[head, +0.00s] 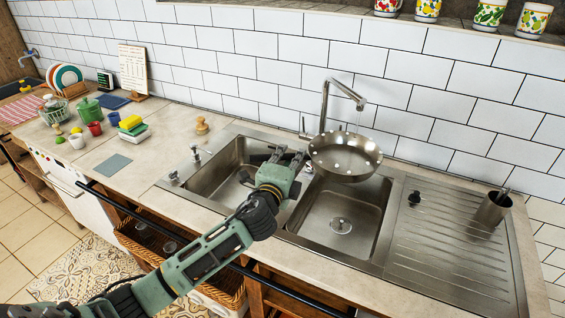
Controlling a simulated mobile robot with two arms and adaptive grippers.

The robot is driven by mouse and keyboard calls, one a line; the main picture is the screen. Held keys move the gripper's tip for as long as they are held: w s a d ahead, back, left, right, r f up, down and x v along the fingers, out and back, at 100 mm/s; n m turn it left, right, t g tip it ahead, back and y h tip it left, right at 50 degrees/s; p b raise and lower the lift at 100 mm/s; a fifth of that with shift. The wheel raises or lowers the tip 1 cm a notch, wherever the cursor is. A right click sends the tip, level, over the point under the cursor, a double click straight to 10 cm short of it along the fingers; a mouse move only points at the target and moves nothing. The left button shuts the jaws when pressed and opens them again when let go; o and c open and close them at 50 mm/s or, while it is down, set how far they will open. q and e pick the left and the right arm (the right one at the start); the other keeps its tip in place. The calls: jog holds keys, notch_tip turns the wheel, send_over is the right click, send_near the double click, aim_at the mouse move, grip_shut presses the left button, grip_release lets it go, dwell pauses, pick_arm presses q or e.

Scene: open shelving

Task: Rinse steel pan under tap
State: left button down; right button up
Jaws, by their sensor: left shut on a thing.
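The steel pan (345,155) is held above the back of the right-hand sink basin (340,213), its bowl facing up. Several small pale spots show inside it. My left gripper (297,160) is shut on the pan at its left side; the exact grip is partly hidden by the gripper. The tap (325,105) stands behind the pan, its spout reaching over the pan's back right part. My right gripper is not in view.
The left basin (230,165) lies under my left gripper and looks empty. A ribbed drainboard (455,245) with a metal cup (492,208) is at right. Cups, a green kettle (88,108) and sponges stand on the left counter. A tiled wall is close behind.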

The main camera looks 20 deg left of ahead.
aim_at(310, 157)
pick_arm(q)
jog(key=w+d+f+b, duration=0.1)
jog(key=w+d+b, duration=0.2)
jog(key=w, duration=0.3)
jog(key=shift+w, duration=0.4)
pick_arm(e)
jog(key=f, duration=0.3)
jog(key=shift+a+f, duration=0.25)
pick_arm(q)
jog(key=shift+d, duration=0.25)
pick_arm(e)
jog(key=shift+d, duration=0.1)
pick_arm(q)
jog(key=shift+s+d, duration=0.3)
jog(key=shift+d, duration=0.1)
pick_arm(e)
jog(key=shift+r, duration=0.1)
